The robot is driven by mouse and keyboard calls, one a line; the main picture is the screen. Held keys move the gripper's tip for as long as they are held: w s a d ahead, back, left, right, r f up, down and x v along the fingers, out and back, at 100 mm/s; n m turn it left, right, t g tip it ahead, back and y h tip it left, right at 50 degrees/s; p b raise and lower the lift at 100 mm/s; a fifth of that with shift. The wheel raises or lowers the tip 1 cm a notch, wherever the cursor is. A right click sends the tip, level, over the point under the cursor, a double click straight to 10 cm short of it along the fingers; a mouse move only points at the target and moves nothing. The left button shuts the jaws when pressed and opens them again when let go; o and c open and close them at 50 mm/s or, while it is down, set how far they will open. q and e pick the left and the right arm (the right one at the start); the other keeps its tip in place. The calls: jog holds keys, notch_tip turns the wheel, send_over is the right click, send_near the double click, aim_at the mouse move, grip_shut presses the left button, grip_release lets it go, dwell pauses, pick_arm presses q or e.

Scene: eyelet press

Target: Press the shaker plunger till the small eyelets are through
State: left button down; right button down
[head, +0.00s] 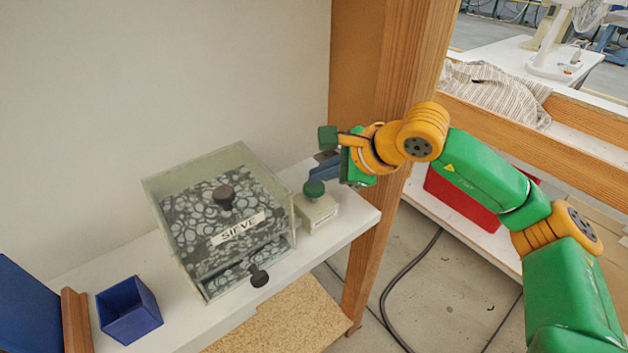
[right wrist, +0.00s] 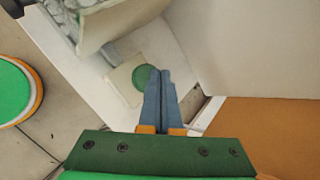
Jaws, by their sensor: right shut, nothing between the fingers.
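The plunger is a round green button (head: 314,188) on a small cream block (head: 318,213) with an unreadable label. The block stands on the white shelf, just right of a clear-walled box (head: 185,262) labelled SIEVE. The button also shows in the right wrist view (right wrist: 142,79), partly behind my fingertips. My right gripper (head: 314,178) has its blue fingers together and empty, pointing down at the button. Its fingertips (right wrist: 160,71) overlap the button's right edge in the wrist view; I cannot tell whether they touch it. My left gripper is not in view.
The sieve box has a black knob (head: 224,196) on top and another (head: 259,277) low at its front. A small blue bin (head: 129,310) stands left on the white shelf (head: 352,222). A wooden post (head: 372,200) rises close behind my right gripper.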

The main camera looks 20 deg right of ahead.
aim_at(320, 188)
jog(key=shift+r, duration=0.35)
notch_tip(320, 188, up, 5)
jog(key=p, duration=0.4)
jog(key=shift+r, duration=0.1)
dwell(0.3)
dwell(0.3)
